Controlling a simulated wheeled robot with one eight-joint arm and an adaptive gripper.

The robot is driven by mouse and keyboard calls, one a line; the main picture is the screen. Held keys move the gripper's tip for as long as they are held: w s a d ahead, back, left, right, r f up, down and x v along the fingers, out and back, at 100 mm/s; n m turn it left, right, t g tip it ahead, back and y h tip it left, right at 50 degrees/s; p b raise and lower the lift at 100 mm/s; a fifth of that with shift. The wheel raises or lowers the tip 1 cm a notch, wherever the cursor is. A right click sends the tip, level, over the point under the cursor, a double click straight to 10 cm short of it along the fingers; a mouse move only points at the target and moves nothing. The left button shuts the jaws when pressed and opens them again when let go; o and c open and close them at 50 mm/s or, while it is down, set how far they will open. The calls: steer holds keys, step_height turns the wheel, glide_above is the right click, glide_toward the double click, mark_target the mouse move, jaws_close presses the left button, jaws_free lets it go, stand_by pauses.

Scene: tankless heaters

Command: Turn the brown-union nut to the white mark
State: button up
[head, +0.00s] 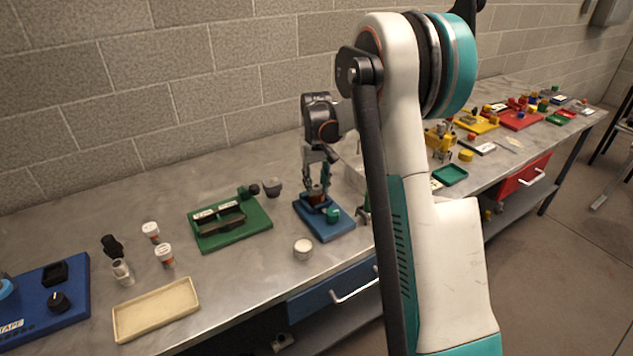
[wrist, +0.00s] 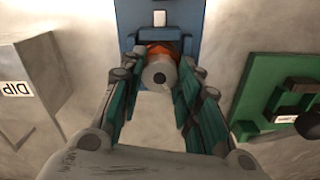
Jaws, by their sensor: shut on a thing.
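The brown-union nut (wrist: 165,49) shows as an orange-brown rim behind a grey round end with a dark centre hole (wrist: 159,74) in the wrist view. It is mounted on a blue base (head: 342,226), which stands on the bench in the head view. A white mark (wrist: 159,18) lies on the blue part just above the nut in the wrist view. My gripper (wrist: 160,82) points down over the fitting, with a finger on each side, shut on the nut. In the head view my gripper (head: 318,182) stands over the blue base. The fingers hide the nut's sides.
A green base (head: 232,235) with a dark fitting lies to the left in the head view, with a grey cup (head: 272,187) beside it. A box labelled DIP (wrist: 30,88) is close on the left in the wrist view.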

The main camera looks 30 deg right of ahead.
mark_target(316, 186)
steer(key=m, duration=0.3)
steer(key=shift+m, duration=0.4)
steer(key=shift+m+p, duration=0.45)
steer(key=shift+m, duration=1.45)
steer(key=o, duration=1.1)
steer(key=shift+c, duration=0.2)
step_height(316, 186, up, 12)
